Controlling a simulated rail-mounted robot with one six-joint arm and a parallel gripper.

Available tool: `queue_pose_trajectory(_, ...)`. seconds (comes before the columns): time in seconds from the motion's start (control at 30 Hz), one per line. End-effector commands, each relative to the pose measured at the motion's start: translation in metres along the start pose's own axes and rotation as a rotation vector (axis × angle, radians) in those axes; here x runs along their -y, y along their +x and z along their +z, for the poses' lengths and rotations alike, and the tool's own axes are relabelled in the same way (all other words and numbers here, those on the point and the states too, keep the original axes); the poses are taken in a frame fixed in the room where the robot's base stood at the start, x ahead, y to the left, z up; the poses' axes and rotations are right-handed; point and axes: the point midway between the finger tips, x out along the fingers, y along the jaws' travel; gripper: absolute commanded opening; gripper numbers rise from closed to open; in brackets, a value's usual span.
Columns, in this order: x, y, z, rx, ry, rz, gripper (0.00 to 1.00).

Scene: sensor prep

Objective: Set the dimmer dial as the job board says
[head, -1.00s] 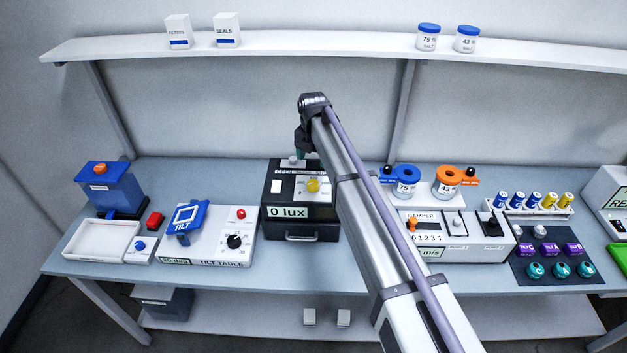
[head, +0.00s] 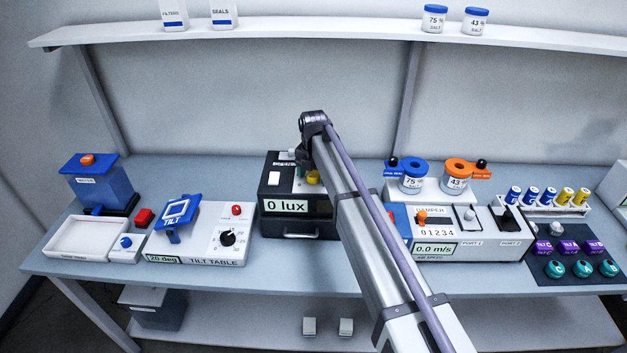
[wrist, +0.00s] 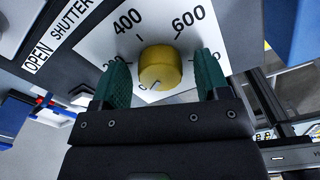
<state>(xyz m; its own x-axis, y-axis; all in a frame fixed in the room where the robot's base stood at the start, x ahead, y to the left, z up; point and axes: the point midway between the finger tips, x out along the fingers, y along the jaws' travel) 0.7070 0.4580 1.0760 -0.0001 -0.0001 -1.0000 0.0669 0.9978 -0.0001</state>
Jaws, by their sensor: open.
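The yellow dimmer dial (wrist: 160,68) sits on a white scale plate (wrist: 110,42) in the wrist view, with 400 and 600 readable and other numbers partly covered. A pale mark shows on the dial's lower left. My gripper (wrist: 166,80) is open, with one green finger on each side of the dial; I cannot tell whether they touch it. In the head view the dial (head: 313,177) is partly hidden by my arm. I cannot make out a job board.
A tilt table (head: 205,250) stands left of the box. An air-speed unit (head: 436,249) reading 0.0 m/s stands to the right. Beside the dial is the OPEN SHUTTER label (wrist: 62,38).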

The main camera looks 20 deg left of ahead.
Motion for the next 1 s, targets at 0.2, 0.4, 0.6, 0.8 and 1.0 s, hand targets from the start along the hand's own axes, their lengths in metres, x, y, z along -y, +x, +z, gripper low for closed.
queue_pose_trajectory(0.2,0.0,-0.0013,0.0,0.0,0.0,0.0,0.56)
queue_pose_trajectory(0.4,0.0,-0.0012,0.0,0.0,0.0,0.0,0.37)
queue_pose_trajectory(0.6,0.0,-0.0012,0.0,0.0,0.0,0.0,0.2)
queue_pose_trajectory(0.8,0.0,-0.0012,0.0,0.0,0.012,0.0,0.2)
queue_pose_trajectory(1.0,0.0,-0.0012,-0.0001,0.0,0.073,0.0,0.2)
